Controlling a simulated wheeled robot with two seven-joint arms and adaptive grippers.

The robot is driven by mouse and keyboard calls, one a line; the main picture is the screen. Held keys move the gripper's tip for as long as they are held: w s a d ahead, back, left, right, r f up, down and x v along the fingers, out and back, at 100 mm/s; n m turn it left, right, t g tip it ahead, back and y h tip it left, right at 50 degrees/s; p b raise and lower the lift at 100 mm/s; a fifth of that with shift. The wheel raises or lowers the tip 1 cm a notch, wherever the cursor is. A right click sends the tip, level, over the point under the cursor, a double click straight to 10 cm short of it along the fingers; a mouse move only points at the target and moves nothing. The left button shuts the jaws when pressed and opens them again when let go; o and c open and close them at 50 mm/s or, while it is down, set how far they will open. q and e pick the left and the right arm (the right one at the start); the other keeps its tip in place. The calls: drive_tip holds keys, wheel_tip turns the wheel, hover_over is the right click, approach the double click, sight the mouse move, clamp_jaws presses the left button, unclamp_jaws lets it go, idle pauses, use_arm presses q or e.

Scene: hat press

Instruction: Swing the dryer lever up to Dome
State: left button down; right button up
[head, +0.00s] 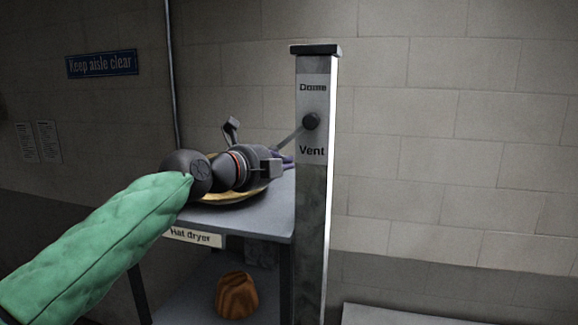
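The dryer lever (291,138) is a thin grey bar on a round dark pivot on the post (313,200). It slants down and left from the pivot, toward the height of the "Vent" label (312,150); the "Dome" label (313,87) is above. My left gripper (252,147) reaches in from the left, with its fingers spread apart and nothing visible between them. It is near the lever's lower end, which is partly hidden; I cannot tell whether they touch. My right gripper is not in view.
The grey table (262,222) labelled "Hat dryer" stands left of the post. A yellow-rimmed round thing (226,200) and something purple (289,161) lie behind my gripper. An orange-brown hat-like shape (236,296) sits on the lower shelf. Wall right of the post is clear.

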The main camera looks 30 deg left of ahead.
use_arm(q)
drive_tip(key=shift+a+r, duration=0.25)
drive_tip(key=shift+a, duration=0.25)
drive_tip(key=shift+s, duration=0.1)
drive_tip(key=shift+r, duration=0.1)
